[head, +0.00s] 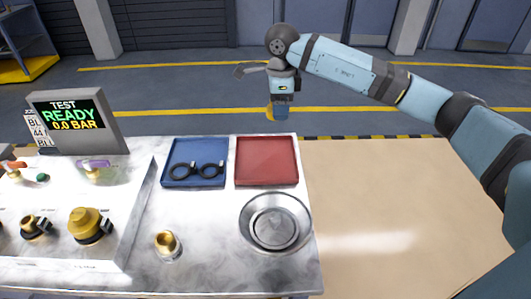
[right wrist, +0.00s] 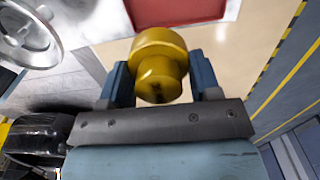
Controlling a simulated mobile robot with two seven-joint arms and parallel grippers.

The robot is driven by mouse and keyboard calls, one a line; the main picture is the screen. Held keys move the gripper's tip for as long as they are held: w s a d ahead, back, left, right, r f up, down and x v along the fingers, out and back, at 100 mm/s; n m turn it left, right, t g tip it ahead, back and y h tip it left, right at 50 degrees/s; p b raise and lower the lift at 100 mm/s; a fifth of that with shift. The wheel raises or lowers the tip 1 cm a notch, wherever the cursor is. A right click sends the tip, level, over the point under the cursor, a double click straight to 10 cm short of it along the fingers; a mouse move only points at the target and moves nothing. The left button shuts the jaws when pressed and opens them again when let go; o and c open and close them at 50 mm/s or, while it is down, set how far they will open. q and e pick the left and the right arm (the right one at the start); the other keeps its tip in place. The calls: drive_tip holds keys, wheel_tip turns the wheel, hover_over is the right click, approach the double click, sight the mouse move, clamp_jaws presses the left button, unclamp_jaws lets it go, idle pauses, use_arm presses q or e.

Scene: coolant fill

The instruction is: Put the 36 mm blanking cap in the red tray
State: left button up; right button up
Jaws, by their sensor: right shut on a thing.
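The red tray (head: 266,160) lies empty at the back right of the grey worktop; its edge also shows at the top of the right wrist view (right wrist: 175,10). My right gripper (head: 281,112) is in the air beyond the tray's far edge. It is shut on a stepped gold cap (right wrist: 158,62), which sits between the two blue fingers in the right wrist view. In the head view the cap (head: 269,112) is mostly hidden behind the fingers. No size marking is readable on it. My left gripper is not in view.
A blue tray (head: 194,183) with two black rings stands left of the red tray. A metal bowl (head: 275,222) is in front of it. A brass fitting (head: 166,243), a gold-capped port (head: 88,224) and a display (head: 78,120) reading "TEST READY 0.0 BAR" are further left.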

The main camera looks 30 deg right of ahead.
sight(277, 166)
wheel_tip(277, 166, down, 19)
drive_tip(key=shift+s+r, duration=0.1)
idle(0.3)
drive_tip(key=shift+f, duration=0.2)
drive_tip(key=o, duration=0.9)
wheel_tip(277, 166, up, 12)
drive_tip(key=shift+r, duration=0.25)
